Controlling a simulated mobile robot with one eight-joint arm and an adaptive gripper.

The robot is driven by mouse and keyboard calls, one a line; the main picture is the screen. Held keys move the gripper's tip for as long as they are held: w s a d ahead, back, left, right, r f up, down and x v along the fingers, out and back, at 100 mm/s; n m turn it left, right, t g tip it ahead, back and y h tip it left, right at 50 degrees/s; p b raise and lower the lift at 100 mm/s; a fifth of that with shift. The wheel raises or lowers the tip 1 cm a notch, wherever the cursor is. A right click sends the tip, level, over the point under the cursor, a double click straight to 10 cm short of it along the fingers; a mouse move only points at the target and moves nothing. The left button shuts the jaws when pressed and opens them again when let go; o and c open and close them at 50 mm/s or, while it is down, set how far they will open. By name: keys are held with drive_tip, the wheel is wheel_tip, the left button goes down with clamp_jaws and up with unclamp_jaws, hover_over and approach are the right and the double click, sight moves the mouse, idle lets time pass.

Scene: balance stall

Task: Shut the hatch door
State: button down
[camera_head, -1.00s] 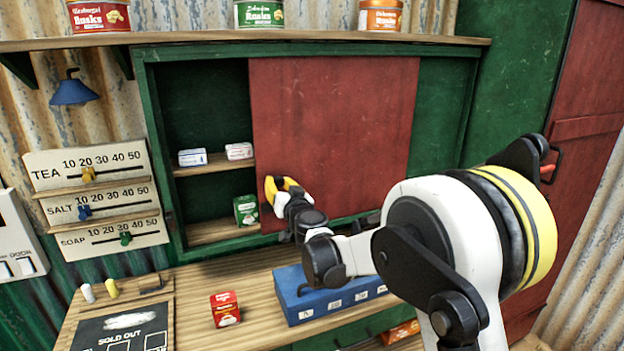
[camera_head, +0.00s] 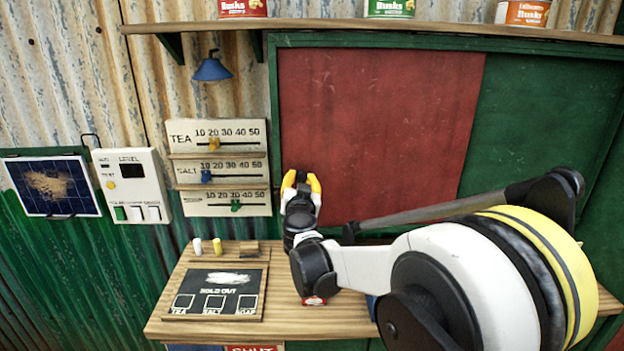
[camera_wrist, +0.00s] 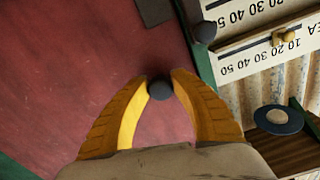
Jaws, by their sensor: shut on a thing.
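The red hatch door (camera_head: 385,115) is a sliding panel in a green frame (camera_head: 273,110). It stands at the left end of the frame, and no open shelf shows; a green panel (camera_head: 545,125) is to its right. My gripper (camera_head: 302,178) is at the door's lower left edge. In the wrist view, the yellow fingers of my gripper (camera_wrist: 160,80) are closed around a dark round knob (camera_wrist: 160,89) on the red door (camera_wrist: 75,65). The green frame edge (camera_wrist: 199,62) runs close beside the knob. My arm hides the door's lower right part.
Slider scales (camera_head: 220,165) and a blue lamp (camera_head: 211,70) hang left of the hatch. A shelf (camera_head: 400,30) with tins runs above. A counter (camera_head: 170,325) with a sold-out board (camera_head: 222,290) lies below. A white level box (camera_head: 132,185) is farther left.

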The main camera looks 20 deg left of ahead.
drive_tip(key=shift+a, duration=0.15)
drive_tip(key=c, duration=1.3)
unclamp_jaws()
drive_tip(key=shift+o, duration=1.2)
drive_tip(key=shift+a, duration=0.2)
drive_tip(key=shift+d, duration=0.1)
drive_tip(key=v, duration=1.2)
